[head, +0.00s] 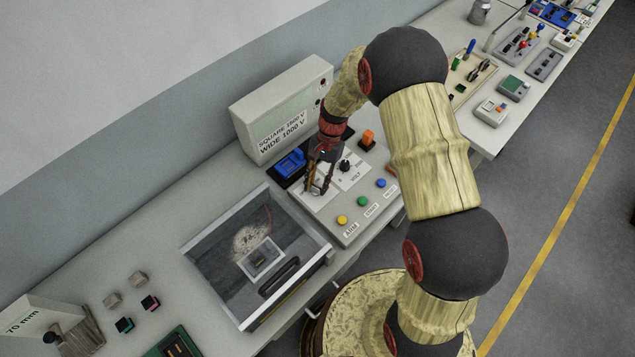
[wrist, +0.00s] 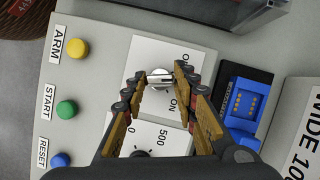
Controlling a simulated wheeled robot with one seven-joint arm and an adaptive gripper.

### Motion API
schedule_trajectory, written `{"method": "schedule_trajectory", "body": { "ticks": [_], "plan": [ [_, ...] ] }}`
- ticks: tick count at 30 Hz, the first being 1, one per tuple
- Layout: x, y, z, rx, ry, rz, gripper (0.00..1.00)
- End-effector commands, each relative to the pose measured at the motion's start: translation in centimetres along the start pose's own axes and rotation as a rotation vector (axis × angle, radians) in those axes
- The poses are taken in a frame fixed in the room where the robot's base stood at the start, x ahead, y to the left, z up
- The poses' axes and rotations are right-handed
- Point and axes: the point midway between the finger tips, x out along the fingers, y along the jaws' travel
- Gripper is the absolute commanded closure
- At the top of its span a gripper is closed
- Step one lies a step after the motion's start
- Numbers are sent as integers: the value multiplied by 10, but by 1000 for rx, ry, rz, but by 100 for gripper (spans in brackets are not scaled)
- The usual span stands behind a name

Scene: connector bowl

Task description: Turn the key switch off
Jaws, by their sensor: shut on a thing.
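The key switch (wrist: 161,79) is a small metal key on a white plate (wrist: 149,58) with partly hidden lettering; "ON" is readable below and right of it in the wrist view. The key's bar lies roughly crosswise in that view, between the fingertips. My gripper (wrist: 160,73) is shut on the key from both sides. In the head view my gripper (head: 319,187) reaches down to the grey control panel (head: 350,233), and the key is mostly hidden behind the fingers.
A dial (head: 345,166) marked 0 to 500 sits beside the key plate. Yellow (wrist: 77,49), green (wrist: 67,110) and blue (wrist: 61,160) buttons line the panel. A blue connector block (wrist: 243,105) stands close by. A clear-lidded box (head: 258,255) is left of the panel.

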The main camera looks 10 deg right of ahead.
Motion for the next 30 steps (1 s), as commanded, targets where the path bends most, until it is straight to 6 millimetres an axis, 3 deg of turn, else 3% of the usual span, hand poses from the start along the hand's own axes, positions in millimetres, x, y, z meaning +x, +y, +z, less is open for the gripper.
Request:
{"method": "schedule_trajectory", "body": {
  "ticks": [15, 30],
  "plan": [
    [0, -3, 0, -370, 1, 153, 97],
    [0, -4, 0, -476, 3, 196, 97]
  ]
}}
